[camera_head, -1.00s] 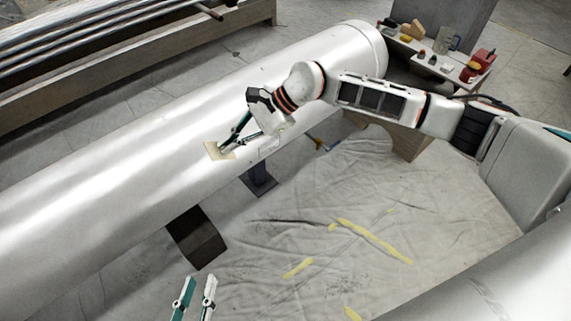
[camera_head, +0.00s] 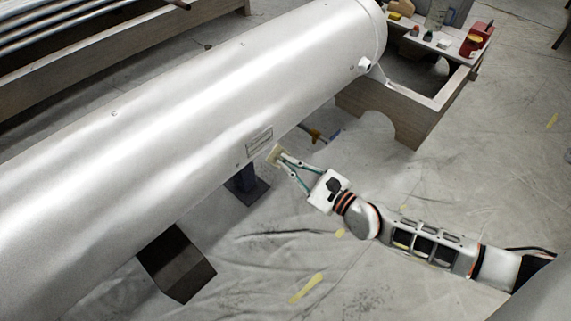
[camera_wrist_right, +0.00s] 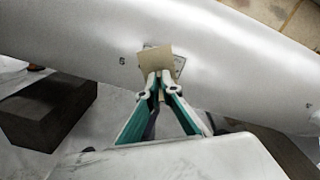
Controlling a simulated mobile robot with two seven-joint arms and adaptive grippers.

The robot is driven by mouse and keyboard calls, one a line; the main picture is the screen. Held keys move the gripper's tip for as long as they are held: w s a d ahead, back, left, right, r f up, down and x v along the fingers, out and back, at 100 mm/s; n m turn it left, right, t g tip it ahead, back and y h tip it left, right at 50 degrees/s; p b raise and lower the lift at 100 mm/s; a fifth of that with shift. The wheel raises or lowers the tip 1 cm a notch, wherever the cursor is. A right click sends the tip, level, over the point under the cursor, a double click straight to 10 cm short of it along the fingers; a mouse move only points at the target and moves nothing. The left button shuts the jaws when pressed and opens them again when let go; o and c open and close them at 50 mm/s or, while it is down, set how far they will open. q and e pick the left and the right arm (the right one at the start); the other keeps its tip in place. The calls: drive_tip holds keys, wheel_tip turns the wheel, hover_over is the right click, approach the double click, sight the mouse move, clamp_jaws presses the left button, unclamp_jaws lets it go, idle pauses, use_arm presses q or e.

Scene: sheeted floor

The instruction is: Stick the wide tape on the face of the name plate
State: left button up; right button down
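The name plate (camera_head: 259,140) is a small rectangle on the side of the big silver tank (camera_head: 170,120). In the right wrist view the name plate (camera_wrist_right: 179,66) is partly hidden behind the wide tape (camera_wrist_right: 155,58), a tan piece. In the head view the tape (camera_head: 274,154) is just right of and below the plate. My right gripper (camera_head: 281,162) has its fingertips together on the tape; the fingertips also show in the right wrist view (camera_wrist_right: 157,82). I cannot tell whether the tape touches the tank. My left gripper is outside these views.
A dark block (camera_head: 177,263) and a dark stand (camera_head: 247,184) are under the tank. A wooden cradle (camera_head: 415,112) supports its right end. A table (camera_head: 440,42) with several small items stands behind. Yellow strips (camera_head: 306,288) lie on the wrinkled floor sheet.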

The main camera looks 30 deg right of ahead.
sight(261, 142)
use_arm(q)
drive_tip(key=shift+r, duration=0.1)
use_arm(e)
drive_tip(key=shift+d, duration=0.2)
drive_tip(key=shift+s, duration=0.1)
drive_tip(key=x, duration=0.4)
drive_tip(key=shift+r+b, duration=0.1)
drive_tip(key=shift+b, duration=0.25)
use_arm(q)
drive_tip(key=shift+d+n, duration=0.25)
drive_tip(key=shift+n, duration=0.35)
use_arm(e)
drive_tip(key=shift+x, duration=0.9)
drive_tip(key=shift+x, duration=0.75)
drive_tip(key=c, duration=2.2)
unclamp_jaws()
